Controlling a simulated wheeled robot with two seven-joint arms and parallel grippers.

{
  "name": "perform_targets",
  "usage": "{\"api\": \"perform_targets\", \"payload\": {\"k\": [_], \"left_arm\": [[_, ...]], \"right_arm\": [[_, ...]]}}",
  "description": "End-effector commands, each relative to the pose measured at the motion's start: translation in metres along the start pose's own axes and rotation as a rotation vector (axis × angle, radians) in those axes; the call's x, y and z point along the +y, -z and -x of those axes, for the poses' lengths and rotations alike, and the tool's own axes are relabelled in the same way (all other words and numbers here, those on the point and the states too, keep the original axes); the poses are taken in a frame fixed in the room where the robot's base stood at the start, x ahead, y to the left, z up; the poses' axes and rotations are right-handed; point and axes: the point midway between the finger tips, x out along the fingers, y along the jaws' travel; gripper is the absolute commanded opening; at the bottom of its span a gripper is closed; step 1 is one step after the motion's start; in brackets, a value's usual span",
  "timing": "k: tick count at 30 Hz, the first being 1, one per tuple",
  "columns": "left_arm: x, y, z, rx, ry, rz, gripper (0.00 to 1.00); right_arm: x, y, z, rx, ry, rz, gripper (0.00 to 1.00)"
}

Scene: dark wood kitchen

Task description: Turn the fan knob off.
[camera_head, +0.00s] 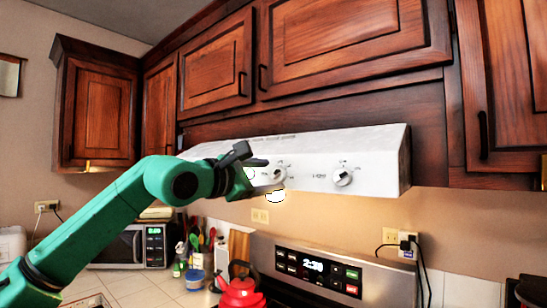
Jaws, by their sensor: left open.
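A white range hood (312,160) hangs under the wood cabinets, with two round knobs on its front. One knob (279,174) is near the middle of the hood and the other knob (343,178) is to its right. The small labels are too blurred to tell which is the fan knob. My left gripper (263,174) is open at the hood front, just left of the middle knob, with its fingers pointing right. I cannot tell whether a finger touches that knob. The right knob stands clear of the gripper. My right gripper is not in view.
Wood cabinets (345,45) run above the hood. Below are the stove's control panel (318,268), a red kettle (241,290), a microwave (130,246) and a utensil crock (195,262). The space before the hood's right half is free.

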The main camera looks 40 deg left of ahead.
Motion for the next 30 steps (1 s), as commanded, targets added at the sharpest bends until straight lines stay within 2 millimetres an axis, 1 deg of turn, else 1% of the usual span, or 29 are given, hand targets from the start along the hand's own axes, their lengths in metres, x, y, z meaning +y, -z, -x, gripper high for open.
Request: {"api": "perform_targets", "payload": {"k": [1, 3, 5, 8, 12, 13, 14, 15, 17, 18, 26, 30], "left_arm": [[0.005, -0.004, -0.009, 0.003, 0.002, -0.001, 0.72], [0.003, -0.003, -0.017, 0.002, 0.001, 0.001, 0.72], [0.002, -0.002, -0.021, 0.000, 0.000, 0.001, 0.72], [0.000, 0.000, -0.023, -0.002, -0.001, 0.002, 0.72], [0.000, 0.000, -0.023, -0.002, -0.001, 0.001, 0.72], [0.000, 0.000, -0.023, -0.002, -0.001, 0.001, 0.64], [0.000, 0.000, -0.023, -0.002, -0.001, 0.001, 0.53], [0.000, 0.000, -0.023, -0.002, -0.001, 0.001, 0.38], [0.000, 0.000, -0.023, -0.002, -0.001, 0.001, 0.15], [0.000, 0.000, -0.023, -0.002, -0.001, 0.001, 0.00], [0.000, 0.000, -0.023, -0.001, -0.001, 0.011, 0.00], [0.000, 0.000, -0.022, -0.001, -0.001, 0.045, 0.00]], "right_arm": [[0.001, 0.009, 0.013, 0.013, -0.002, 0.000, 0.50], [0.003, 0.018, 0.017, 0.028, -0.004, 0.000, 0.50], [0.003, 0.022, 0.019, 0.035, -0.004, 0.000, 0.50], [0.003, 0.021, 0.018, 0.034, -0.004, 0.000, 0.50], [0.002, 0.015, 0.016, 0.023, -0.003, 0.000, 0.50], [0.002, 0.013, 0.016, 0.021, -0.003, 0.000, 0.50], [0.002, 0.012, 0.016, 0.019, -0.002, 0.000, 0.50], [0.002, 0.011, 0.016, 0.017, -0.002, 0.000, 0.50], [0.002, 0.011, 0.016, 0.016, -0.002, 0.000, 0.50], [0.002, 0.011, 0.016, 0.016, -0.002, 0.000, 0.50], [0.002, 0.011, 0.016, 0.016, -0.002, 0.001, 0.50], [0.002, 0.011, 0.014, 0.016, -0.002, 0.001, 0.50]]}}
